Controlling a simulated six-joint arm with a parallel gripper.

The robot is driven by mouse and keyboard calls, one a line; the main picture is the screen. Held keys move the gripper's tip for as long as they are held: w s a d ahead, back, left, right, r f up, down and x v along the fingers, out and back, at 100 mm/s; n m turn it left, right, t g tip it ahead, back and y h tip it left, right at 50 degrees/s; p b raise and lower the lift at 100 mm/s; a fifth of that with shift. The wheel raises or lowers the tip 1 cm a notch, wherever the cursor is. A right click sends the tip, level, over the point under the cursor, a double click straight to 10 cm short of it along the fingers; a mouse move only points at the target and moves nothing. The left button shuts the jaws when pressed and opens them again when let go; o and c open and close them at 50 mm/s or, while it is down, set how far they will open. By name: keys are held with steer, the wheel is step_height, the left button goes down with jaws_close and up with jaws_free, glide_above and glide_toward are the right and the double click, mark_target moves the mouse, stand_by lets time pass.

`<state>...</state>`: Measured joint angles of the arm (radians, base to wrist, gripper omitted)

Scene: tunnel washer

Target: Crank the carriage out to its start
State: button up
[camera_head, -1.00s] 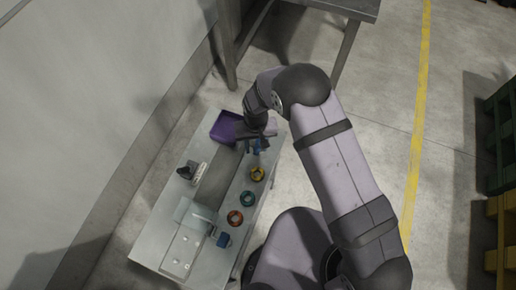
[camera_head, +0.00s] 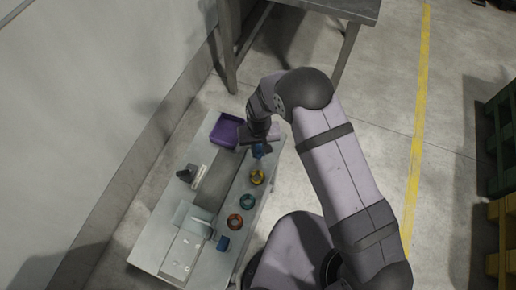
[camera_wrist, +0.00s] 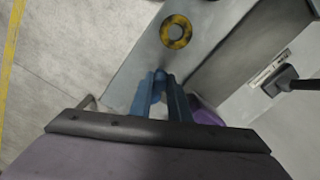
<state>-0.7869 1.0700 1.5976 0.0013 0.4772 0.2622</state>
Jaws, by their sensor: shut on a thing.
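My gripper (camera_head: 258,145) is low at the far end of the grey table, pointing down. In the wrist view its two blue fingers (camera_wrist: 160,88) are closed around a small blue knob (camera_wrist: 160,74), which looks like the crank handle. The rest of the crank is hidden under the gripper. A long dark channel (camera_head: 213,185) runs along the table. A pale, partly see-through piece (camera_head: 192,217) stands at its near end; I cannot tell whether this is the carriage.
Yellow (camera_head: 257,177), green (camera_head: 247,201) and red (camera_head: 235,221) rings line the table's right side, with a blue block (camera_head: 222,242) nearer. A purple tray (camera_head: 226,130) sits at the far left corner. A dark-knobbed device (camera_head: 187,173) stands left of the channel. A wall is at left.

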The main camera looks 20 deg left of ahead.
steer(key=shift+w+d, duration=0.4)
steer(key=shift+d, duration=0.4)
steer(key=shift+w+d, duration=0.35)
steer(key=shift+w, duration=0.2)
steer(key=shift+w+d, duration=0.35)
steer(key=shift+w, duration=0.2)
steer(key=shift+w+b, duration=0.9)
steer(key=shift+w, duration=0.45)
steer(key=shift+a, duration=0.1)
